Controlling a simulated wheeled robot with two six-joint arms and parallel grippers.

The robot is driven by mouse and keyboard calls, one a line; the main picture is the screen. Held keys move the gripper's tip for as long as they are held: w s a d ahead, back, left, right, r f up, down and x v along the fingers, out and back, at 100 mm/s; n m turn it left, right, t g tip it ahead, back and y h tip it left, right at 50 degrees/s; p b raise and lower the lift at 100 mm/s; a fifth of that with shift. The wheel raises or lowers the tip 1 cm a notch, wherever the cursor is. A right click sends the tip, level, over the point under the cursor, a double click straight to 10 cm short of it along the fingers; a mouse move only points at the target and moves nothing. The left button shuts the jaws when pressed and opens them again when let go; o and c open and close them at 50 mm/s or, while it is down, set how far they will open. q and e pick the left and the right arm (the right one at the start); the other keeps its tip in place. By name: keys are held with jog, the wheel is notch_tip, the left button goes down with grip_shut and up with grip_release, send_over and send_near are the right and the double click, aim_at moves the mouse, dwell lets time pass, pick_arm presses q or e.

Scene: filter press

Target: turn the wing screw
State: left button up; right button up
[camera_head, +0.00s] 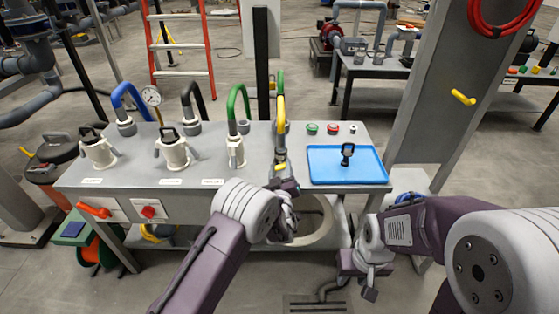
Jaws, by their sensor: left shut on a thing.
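My left gripper (285,184) is at the front edge of the grey bench, below the yellow pipe. It is shut on a small part at the yellow-piped station, which looks like the wing screw (281,167); the gripper and wrist hide most of it. The yellow pipe (281,112) rises just behind it.
A blue tray (325,177) on the bench's right holds a black-handled tool (347,152). Green and red buttons (333,130) sit behind it. An orange handle (94,210) and red knob (148,212) are on the bench front. A grey column (425,110) stands right of the bench.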

pick_arm(q)
jog(key=p, duration=0.2)
jog(key=m+p, duration=0.1)
jog(key=p, duration=0.1)
jog(key=shift+s+a+m, duration=0.15)
jog(key=shift+a+m, duration=0.05)
jog(key=shift+m, duration=0.1)
jog(key=shift+f+m+p, duration=0.2)
jog(key=shift+m+p, duration=0.1)
jog(key=shift+p, duration=0.35)
jog(key=shift+f, duration=0.25)
pick_arm(e)
notch_tip(320, 180, up, 7)
jog(key=shift+r, duration=0.1)
pick_arm(q)
jog(key=o, duration=1.4)
jog(key=shift+a, duration=0.15)
jog(key=shift+r, duration=0.15)
pick_arm(e)
jog(key=shift+a, duration=0.2)
pick_arm(q)
jog(key=shift+r, duration=0.1)
pick_arm(e)
jog(key=shift+d, duration=0.1)
